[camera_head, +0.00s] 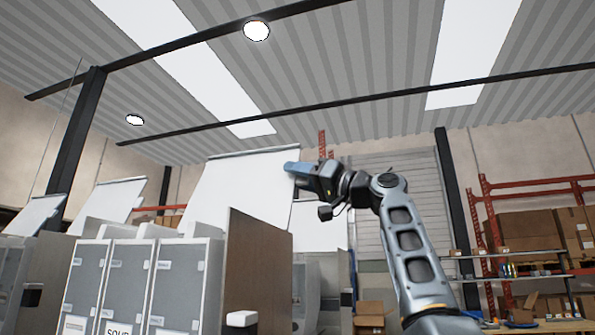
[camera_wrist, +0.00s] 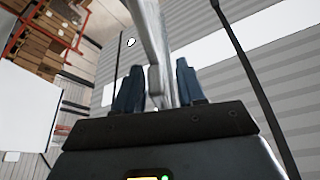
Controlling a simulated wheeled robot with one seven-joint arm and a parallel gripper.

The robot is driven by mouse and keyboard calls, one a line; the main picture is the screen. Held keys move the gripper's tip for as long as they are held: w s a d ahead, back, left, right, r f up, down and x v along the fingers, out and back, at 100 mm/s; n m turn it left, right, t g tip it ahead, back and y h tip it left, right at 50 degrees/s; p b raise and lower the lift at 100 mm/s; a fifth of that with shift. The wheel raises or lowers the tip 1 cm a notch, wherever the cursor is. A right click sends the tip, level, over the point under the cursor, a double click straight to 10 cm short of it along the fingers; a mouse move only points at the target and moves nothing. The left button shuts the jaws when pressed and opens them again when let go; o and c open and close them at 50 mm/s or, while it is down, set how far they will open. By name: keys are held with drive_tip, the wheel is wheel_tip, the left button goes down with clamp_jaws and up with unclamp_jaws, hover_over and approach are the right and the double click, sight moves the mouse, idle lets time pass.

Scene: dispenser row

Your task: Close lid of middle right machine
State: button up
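A large white raised lid (camera_head: 240,195) stands tilted up above a white dispenser machine (camera_head: 190,280) in the head view. I cannot tell for certain that this is the middle right machine. My gripper (camera_head: 289,168) is at the lid's upper right corner. In the wrist view, the two blue fingers of my gripper (camera_wrist: 158,88) stand apart, with a pale grey edge (camera_wrist: 155,45), apparently the lid's, running between them. It looks very close to the fingers, and I cannot see clear contact. The lid's hinge is hidden.
More raised lids stand at the left (camera_head: 115,200) and behind (camera_head: 320,225). A brown panel (camera_head: 258,270) stands at the machine's right side. Shelves with boxes (camera_head: 530,230) are at the far right. The air right of the lid is open around my arm.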

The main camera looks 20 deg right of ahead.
drive_tip(key=shift+w+a, duration=0.1)
drive_tip(key=shift+c, duration=0.3)
clamp_jaws()
idle(0.4)
